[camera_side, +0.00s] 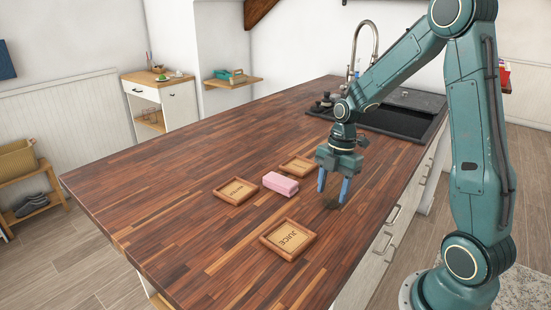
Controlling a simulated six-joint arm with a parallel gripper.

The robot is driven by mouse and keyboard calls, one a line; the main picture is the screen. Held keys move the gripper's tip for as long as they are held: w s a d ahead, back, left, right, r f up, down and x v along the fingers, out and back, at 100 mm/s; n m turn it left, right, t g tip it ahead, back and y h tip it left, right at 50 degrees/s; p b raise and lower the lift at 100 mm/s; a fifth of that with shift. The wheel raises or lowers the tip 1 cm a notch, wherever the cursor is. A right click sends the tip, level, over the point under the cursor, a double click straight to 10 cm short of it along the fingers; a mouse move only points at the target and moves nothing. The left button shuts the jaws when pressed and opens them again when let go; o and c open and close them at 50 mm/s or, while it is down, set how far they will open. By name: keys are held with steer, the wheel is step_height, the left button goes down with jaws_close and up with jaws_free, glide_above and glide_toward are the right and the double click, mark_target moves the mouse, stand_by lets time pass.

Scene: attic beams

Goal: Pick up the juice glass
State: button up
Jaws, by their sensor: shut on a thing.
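My gripper (333,190) is low over the wooden counter, right of the pink block, with its blue fingers pointing down. It is shut on the juice glass. The glass is too faint between the fingers to make out clearly, and I cannot tell whether its base touches the counter. A dark patch, perhaps a shadow, shows on the counter below the fingertips. A square wooden tray marked JUICE (289,238) lies in front and to the left of my gripper, and it is empty.
A pink block (280,183) lies between two more labelled wooden trays, one at left (238,190) and one behind (299,166). Small dark items (324,104) stand near the sink (395,118) and tap. The counter's (170,195) left part is clear.

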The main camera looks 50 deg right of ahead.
steer(key=shift+r, duration=0.15)
step_height(320, 180, up, 20)
stand_by(0.6)
steer(key=shift+f, duration=0.2)
stand_by(0.4)
